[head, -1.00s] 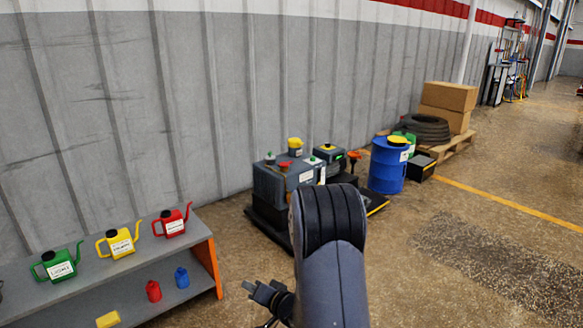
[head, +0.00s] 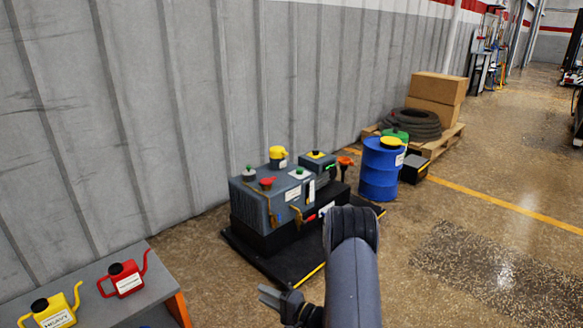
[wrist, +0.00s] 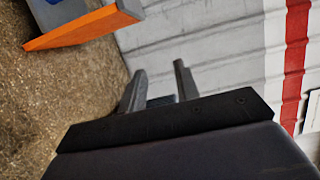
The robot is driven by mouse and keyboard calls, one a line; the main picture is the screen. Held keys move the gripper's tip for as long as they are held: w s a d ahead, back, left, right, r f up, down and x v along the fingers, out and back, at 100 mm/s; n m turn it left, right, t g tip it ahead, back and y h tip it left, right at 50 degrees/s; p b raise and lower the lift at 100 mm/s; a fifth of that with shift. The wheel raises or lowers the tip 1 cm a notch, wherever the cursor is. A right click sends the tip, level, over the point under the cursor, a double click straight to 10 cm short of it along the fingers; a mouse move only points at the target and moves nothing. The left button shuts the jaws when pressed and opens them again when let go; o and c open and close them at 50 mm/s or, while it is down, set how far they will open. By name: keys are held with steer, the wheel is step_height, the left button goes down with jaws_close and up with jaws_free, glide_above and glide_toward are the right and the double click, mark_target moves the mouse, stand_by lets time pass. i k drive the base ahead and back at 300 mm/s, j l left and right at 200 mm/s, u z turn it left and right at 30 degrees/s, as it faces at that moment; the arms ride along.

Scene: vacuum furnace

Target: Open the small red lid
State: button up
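The small red lid (head: 267,183) sits on top of a grey machine (head: 285,205) on a black base, near the wall in the middle of the head view. It appears to be down on its opening. My gripper (head: 268,293) is in front of and below the machine in the head view, apart from it. In the wrist view my gripper (wrist: 157,82) shows two fingers spread with nothing between them. The red lid is not in the wrist view.
A grey lid (head: 249,174), a green lid (head: 299,171) and a yellow lid (head: 277,153) are near the red one. A blue drum (head: 382,168) stands right of the machine. A shelf (head: 150,262) with a red can (head: 125,279) is at lower left. Floor at right is clear.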

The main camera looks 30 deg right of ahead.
mark_target(267, 181)
steer(key=i+l+z, duration=0.15)
steer(key=i, duration=0.45)
steer(key=i+l+z, duration=0.2)
steer(key=i, duration=0.45)
steer(key=i+l+z, duration=0.15)
steer(key=i, duration=0.45)
